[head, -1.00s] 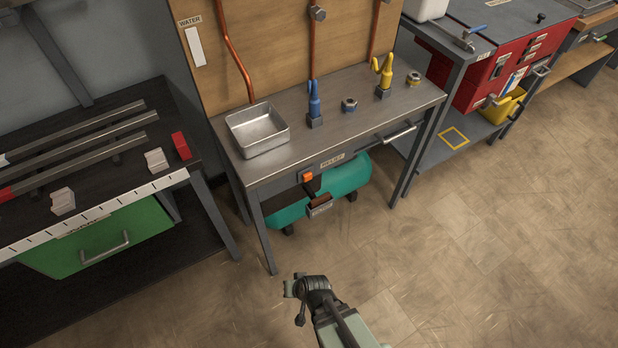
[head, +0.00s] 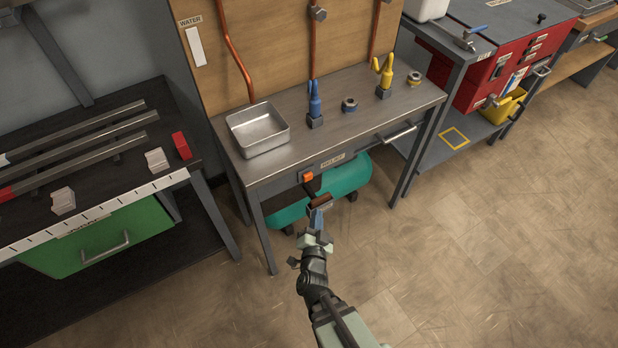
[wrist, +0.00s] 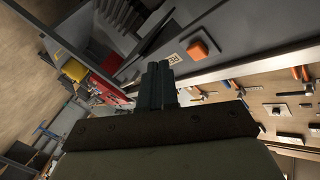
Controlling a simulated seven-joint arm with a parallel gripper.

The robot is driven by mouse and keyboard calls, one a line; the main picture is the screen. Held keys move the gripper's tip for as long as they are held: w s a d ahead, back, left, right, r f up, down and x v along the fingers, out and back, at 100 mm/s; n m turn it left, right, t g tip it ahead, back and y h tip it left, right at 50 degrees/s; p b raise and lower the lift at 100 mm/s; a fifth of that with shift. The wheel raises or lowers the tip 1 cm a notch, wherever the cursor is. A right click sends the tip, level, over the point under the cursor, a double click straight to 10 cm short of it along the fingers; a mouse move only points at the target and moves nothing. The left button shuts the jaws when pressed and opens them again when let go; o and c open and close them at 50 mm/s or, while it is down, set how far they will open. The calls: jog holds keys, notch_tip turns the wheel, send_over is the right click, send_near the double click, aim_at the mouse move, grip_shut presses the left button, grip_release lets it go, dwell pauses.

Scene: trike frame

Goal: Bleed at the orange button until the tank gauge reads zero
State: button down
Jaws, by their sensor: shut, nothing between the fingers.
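The orange button (head: 308,176) sits on the front edge of the metal bench, left of the RELIEF label (head: 332,160). It also shows in the wrist view (wrist: 198,49), just beyond and right of my fingertips. The teal tank (head: 345,178) lies under the bench. A small brown-topped box (head: 320,201), where the gauge may be, is in front of the tank; no reading can be made out. My gripper (head: 317,212) is shut and empty, a little below the button and apart from it in the head view. Its closed fingers (wrist: 158,80) show in the wrist view.
On the bench (head: 300,150) stand a metal tray (head: 258,130), a blue fitting (head: 314,105) and a yellow fitting (head: 384,78). A bench leg (head: 264,232) is left of my gripper. The floor in front is clear.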

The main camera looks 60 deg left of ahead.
aim_at(308, 177)
jog(key=w+r+t, duration=0.1)
jog(key=d+r+m+t, duration=0.1)
jog(key=r, duration=0.1)
jog(key=w+d+r+m+t, duration=0.1)
jog(key=t, duration=0.1)
jog(key=shift+w+d+r, duration=0.2)
jog(key=shift+w+r, duration=0.15)
jog(key=a, duration=0.8)
jog(key=shift+a, duration=0.4)
jog(key=shift+a, duration=0.2)
dwell(1.8)
jog(key=shift+a, duration=0.25)
jog(key=shift+a, duration=0.5)
dwell(3.2)
